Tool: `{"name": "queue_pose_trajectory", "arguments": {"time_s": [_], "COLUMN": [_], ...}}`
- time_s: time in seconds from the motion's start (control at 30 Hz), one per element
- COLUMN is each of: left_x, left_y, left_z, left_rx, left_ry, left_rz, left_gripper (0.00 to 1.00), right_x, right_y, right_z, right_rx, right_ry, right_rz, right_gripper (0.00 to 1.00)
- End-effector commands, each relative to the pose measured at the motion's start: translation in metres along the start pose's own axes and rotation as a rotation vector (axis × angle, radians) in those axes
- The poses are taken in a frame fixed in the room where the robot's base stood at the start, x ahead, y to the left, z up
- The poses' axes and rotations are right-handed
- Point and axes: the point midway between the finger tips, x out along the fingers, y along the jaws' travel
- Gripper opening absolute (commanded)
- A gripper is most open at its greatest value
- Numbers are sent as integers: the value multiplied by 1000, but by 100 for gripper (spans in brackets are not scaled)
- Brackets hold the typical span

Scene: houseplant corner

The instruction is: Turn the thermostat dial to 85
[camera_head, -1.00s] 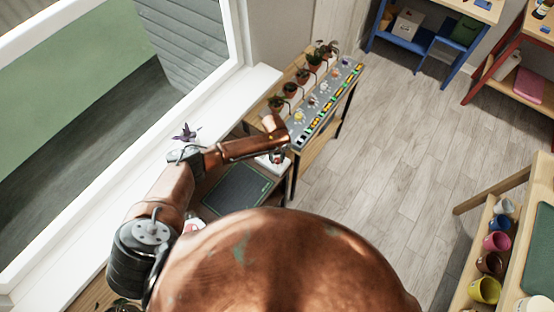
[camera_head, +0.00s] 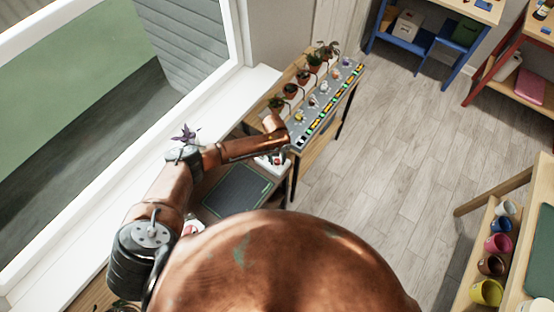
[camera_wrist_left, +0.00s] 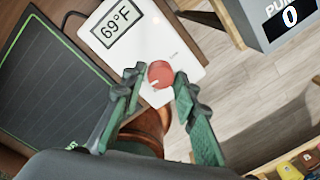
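The thermostat is a white panel (camera_wrist_left: 140,40) whose display (camera_wrist_left: 116,20) reads 69°F. Its round red dial (camera_wrist_left: 160,74) has a small pale mark near its lower edge. In the wrist view my left gripper (camera_wrist_left: 160,79) has its two green fingers apart, one on each side of the dial. Narrow gaps seem to show between fingers and dial; I cannot tell if either touches. In the head view the white thermostat (camera_head: 262,162) is partly hidden by my left forearm. My right gripper is in neither view.
A dark green-edged mat (camera_head: 237,190) lies beside the thermostat. Beyond it, a grey panel (camera_head: 325,93) with coloured displays stands by a row of potted plants (camera_head: 303,77). A window is at left. The wooden floor at right is open, with a rack of coloured cups (camera_head: 498,243) lower right.

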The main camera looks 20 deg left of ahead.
Motion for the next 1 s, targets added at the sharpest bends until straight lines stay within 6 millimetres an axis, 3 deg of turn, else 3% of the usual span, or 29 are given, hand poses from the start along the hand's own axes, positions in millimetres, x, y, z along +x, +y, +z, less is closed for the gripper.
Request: {"name": "queue_pose_trajectory", "arguments": {"time_s": [0.17, 0.53, 1.0], "left_x": [-1, -10, -99], "left_y": [0, 0, 0], "left_z": [1, 2, 2], "left_rx": [-1, -2, 0], "left_ry": [-1, -4, -5], "left_rz": [0, -1, -1], "left_gripper": [40, 40, 40], "right_x": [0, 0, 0], "right_y": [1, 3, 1], "right_z": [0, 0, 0], "right_rx": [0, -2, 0], "right_ry": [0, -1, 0], "right_rz": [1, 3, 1], "right_gripper": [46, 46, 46]}}
